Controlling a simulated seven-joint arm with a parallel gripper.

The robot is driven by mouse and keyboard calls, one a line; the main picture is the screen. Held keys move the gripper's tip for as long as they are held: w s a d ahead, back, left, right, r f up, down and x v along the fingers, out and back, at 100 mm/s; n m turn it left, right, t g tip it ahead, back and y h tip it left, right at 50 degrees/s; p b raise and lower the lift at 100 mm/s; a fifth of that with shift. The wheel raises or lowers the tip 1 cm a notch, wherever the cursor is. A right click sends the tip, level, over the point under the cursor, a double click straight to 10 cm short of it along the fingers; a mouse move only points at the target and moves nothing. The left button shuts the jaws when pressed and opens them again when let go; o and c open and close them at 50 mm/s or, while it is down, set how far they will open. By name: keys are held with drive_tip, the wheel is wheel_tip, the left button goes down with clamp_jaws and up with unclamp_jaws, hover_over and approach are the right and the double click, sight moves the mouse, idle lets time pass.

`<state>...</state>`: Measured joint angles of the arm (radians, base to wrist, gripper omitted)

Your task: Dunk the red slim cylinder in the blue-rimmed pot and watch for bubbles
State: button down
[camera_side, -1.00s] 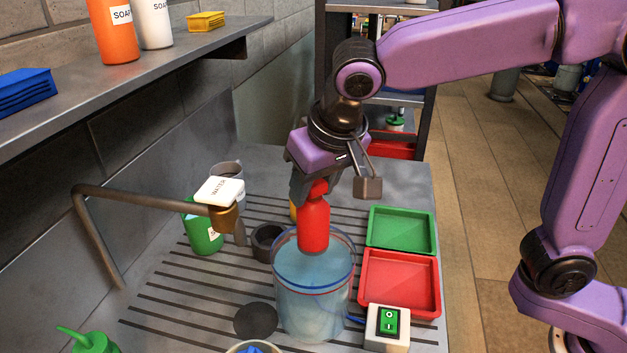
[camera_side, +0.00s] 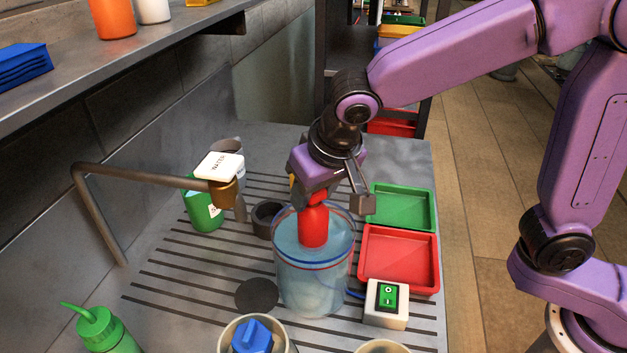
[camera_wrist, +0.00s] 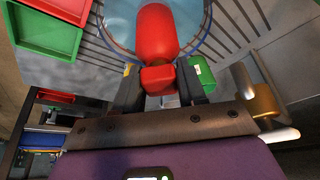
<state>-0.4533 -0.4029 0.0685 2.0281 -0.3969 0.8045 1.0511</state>
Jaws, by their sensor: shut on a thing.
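My gripper (camera_side: 313,195) is shut on the neck of a red slim cylinder (camera_side: 313,228), which hangs upright. Its lower part is inside the blue-rimmed pot (camera_side: 277,262), a clear vessel with bluish liquid and a red line below its rim. In the side view the cylinder's lower end reaches about the liquid's surface; I cannot tell exactly how deep it is. No bubbles can be made out. In the wrist view the red cylinder (camera_wrist: 157,35) points away from my gripper (camera_wrist: 160,88) into the round pot (camera_wrist: 118,20).
A water tap (camera_side: 150,178) and a green container (camera_side: 200,212) stand left. A pot with a blue item (camera_side: 222,345) is in front.

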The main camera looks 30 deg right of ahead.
sight(314, 235)
drive_tip(key=shift+f, duration=5)
drive_tip(key=shift+r, duration=0.15)
drive_tip(key=shift+r, duration=9.45)
